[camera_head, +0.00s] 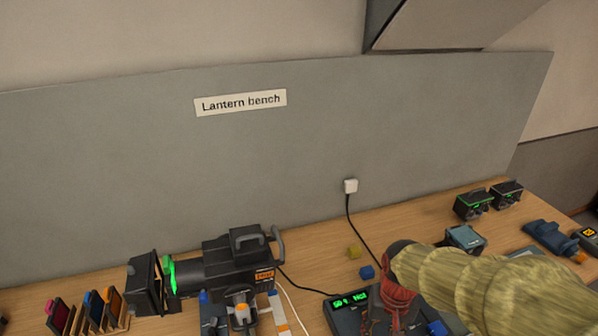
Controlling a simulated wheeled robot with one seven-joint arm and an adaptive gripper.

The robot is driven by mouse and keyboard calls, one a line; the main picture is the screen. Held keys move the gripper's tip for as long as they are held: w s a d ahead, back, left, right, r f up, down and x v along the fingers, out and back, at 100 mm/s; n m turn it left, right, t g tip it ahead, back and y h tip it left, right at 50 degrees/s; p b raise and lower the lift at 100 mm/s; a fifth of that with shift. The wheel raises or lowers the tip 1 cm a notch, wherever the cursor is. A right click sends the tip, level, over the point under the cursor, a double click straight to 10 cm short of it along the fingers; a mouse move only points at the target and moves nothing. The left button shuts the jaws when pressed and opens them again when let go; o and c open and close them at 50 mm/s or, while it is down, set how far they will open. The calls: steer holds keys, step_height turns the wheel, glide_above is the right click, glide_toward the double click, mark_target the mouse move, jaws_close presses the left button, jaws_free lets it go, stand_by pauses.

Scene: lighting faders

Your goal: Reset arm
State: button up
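My arm, in a pale ribbed sleeve, reaches in from the lower right of the head view. My gripper (386,322), with a red body and dark fingers, points down over a dark control console (345,319) with a green lit display. The gripper overlaps the console in the picture, and I cannot tell whether they touch. The fingertips are cut off or blend with the dark console, so I cannot see whether the gripper is open or what lies between the fingers.
A black stage lantern (225,265) with an orange label stands left on the wooden bench. Coloured filters (95,310) stand in a rack at far left. Small devices (473,204) sit at the back right. A grey wall panel (330,130) rises behind.

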steer(key=s+r+n+t+b, duration=0.1)
steer(key=s+r+t+b, duration=0.4)
steer(key=s+r+b, duration=0.2)
steer(key=shift+s+r+n+t+b, duration=0.25)
steer(key=shift+r+n+t+b, duration=0.25)
steer(key=shift+r, duration=0.35)
